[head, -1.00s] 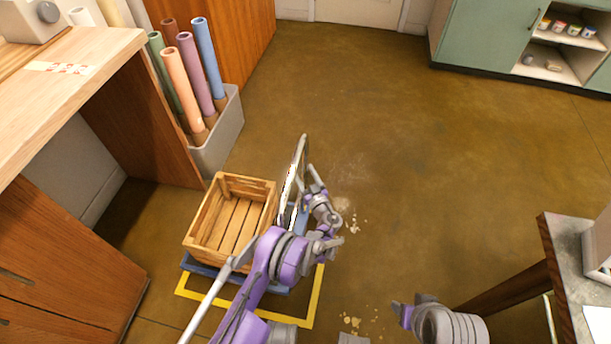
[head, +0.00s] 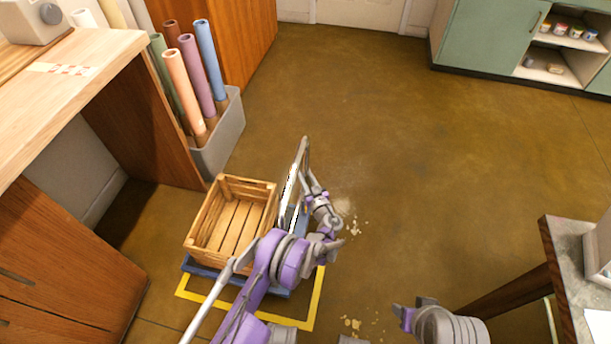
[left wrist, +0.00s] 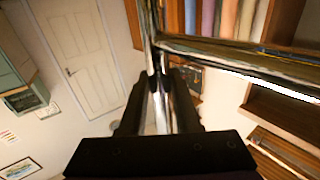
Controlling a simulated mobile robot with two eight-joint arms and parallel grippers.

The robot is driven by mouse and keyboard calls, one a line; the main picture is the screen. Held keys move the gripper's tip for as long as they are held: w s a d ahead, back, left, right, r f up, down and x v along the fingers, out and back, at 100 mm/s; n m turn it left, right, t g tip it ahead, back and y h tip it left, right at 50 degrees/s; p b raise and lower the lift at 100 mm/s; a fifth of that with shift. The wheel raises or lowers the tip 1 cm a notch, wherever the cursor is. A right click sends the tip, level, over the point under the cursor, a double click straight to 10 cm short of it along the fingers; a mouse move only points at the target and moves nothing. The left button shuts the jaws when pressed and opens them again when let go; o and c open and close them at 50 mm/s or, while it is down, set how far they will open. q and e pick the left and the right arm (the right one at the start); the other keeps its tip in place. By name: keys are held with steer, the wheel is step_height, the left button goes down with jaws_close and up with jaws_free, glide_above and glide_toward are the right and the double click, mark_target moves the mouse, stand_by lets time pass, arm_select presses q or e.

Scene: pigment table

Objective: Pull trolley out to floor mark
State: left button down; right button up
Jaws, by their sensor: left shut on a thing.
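The trolley has a low blue deck (head: 207,271) and a tall metal push handle (head: 304,150) on its right side. A slatted wooden crate (head: 202,249) sits on the deck. A yellow outline, the floor mark (head: 310,310), shows under and around the deck's near and right sides; its far side is hidden. My left gripper (head: 306,184) is at the handle. In the left wrist view my left gripper (left wrist: 158,85) is shut on the upright chrome bar of the handle (left wrist: 230,50).
A wooden bench (head: 115,45) and a grey bin (head: 225,138) of coloured rolls stand left of and beyond the trolley. A table (head: 570,260) stands at right. Green cabinets (head: 480,40) are at the back. Crumbs (head: 356,228) lie right of the handle. The middle floor is open.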

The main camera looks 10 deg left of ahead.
arm_select(q)
steer(key=shift+d, duration=0.1)
stand_by(0.7)
steer(key=d, duration=0.2)
steer(key=shift+d, duration=0.4)
arm_select(e)
steer(key=shift+d+f, duration=0.25)
steer(key=shift+d, duration=0.5)
arm_select(q)
steer(key=c, duration=0.5)
jaws_free()
steer(key=shift+c, duration=0.2)
steer(key=p+v, duration=0.1)
steer(key=v, duration=1)
arm_select(e)
steer(key=shift+v, duration=0.95)
arm_select(q)
steer(key=shift+a, duration=0.15)
arm_select(e)
steer(key=shift+w, duration=0.15)
